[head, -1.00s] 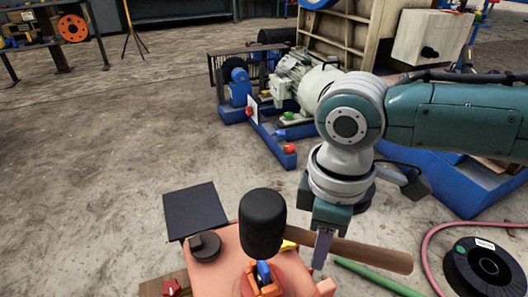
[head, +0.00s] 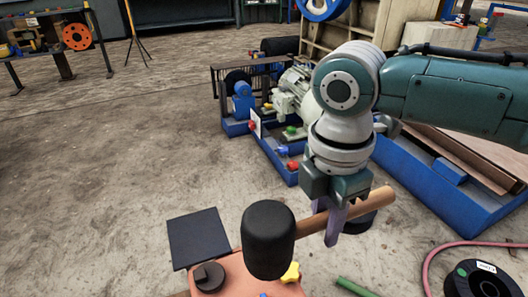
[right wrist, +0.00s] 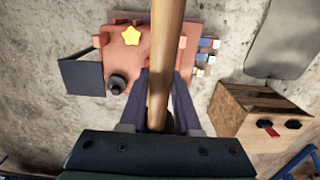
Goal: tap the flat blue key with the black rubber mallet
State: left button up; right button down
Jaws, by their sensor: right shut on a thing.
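The black rubber mallet (head: 268,240) has a thick black head and a wooden handle. My right gripper (head: 334,232) is shut on the handle and holds the mallet in the air, head to the left, handle sloping up to the right. In the right wrist view the handle (right wrist: 166,50) runs up between the fingers; the head is out of that view. A small bit of blue (head: 263,295), probably the flat blue key, shows at the bottom edge of the head view below the mallet head. The rest is hidden or cut off. My left gripper is not in view.
An orange bench top (head: 234,270) carries a yellow star knob (head: 291,272) and a round black part (head: 208,276). A dark flat plate (head: 198,238) adjoins it. A blue-framed motor machine (head: 290,95) stands behind; a black cable reel (head: 475,275) is at right.

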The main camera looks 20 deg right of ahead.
notch_tip(320, 180, down, 16)
jog(key=b, duration=1.2)
notch_tip(320, 180, up, 6)
jog(key=p, duration=0.6)
jog(key=shift+r, duration=0.2)
